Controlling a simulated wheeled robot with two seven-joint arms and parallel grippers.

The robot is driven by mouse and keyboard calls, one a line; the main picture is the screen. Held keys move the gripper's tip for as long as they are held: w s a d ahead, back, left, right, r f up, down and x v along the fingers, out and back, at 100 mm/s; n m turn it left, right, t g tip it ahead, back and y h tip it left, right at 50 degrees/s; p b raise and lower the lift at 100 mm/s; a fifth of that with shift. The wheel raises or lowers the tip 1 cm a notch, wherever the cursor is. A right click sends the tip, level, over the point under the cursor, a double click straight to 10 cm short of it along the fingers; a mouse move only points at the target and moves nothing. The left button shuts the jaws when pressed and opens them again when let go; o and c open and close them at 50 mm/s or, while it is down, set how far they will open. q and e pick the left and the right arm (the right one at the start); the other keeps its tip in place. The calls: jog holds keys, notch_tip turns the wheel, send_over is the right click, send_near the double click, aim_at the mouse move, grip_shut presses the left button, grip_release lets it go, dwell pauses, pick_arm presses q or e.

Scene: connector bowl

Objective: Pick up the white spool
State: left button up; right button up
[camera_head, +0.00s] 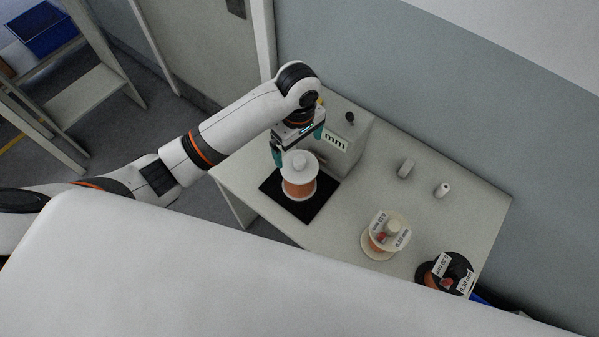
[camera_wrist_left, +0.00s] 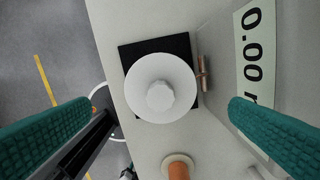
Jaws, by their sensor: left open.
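The white spool (camera_head: 299,162), wound with copper-coloured wire, stands upright on a black mat (camera_head: 322,205) at the left end of the table. In the left wrist view its round white top flange and hub (camera_wrist_left: 160,88) show from above, near the middle. My left gripper (camera_head: 298,144) is open, its teal fingers pointing down at the spool. In the left wrist view the teal fingers (camera_wrist_left: 163,112) are wide apart, one to each side of the picture, and nothing is between them in their grip. My right gripper is not in view.
A grey box (camera_head: 352,135) with a number label stands close behind the spool. A cream spool (camera_head: 372,246) and a black spool (camera_head: 424,271) stand further right. The table (camera_head: 350,215) is clear between mat and cream spool.

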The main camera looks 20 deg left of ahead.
aim_at(299, 159)
pick_arm(q)
notch_tip(299, 159, down, 6)
jog(key=shift+r+p, duration=0.2)
jog(key=shift+p, duration=0.35)
jog(key=shift+f, duration=0.4)
notch_tip(299, 159, down, 4)
jog(key=shift+s+d+f+p, duration=0.1)
jog(key=shift+d+f+p, duration=0.1)
jog(key=shift+p, duration=0.6)
jog(key=shift+c, duration=0.3)
jog(key=c, duration=1.5)
jog(key=shift+r, duration=0.15)
jog(key=shift+c, duration=1.1)
